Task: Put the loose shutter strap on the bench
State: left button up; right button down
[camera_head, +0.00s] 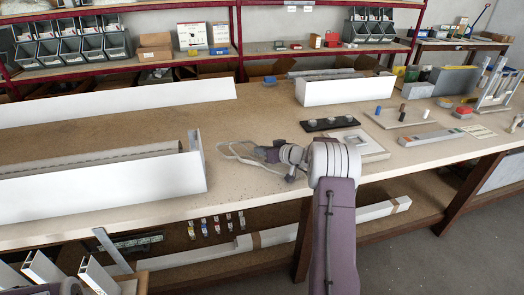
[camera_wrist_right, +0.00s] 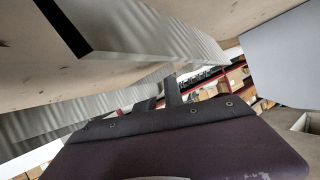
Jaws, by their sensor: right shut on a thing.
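The strap (camera_head: 238,156) shows in the head view as a thin pale loop over the bench (camera_head: 262,185). It lies at the tip of my right gripper (camera_head: 268,154), which reaches left low over the bench. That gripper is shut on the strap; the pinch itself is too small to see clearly. I cannot tell whether the loop touches the bench top. In the right wrist view a dark finger (camera_wrist_right: 172,92) stands up beyond the purple gripper body, and a pale grey strip (camera_wrist_right: 150,35) crosses above it.
A long white profile box (camera_head: 100,190) lies left of the strap, its end close by. A black holder (camera_head: 330,124) and a white framed tray (camera_head: 365,148) are to the right. Bare bench lies behind and in front of the strap. A white box (camera_head: 345,91) stands farther back.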

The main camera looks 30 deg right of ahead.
jog(key=c, duration=1.5)
grip_release()
jog(key=shift+o, duration=0.2)
jog(key=b+v, duration=0.1)
jog(key=v, duration=1.1)
jog(key=shift+d, duration=0.1)
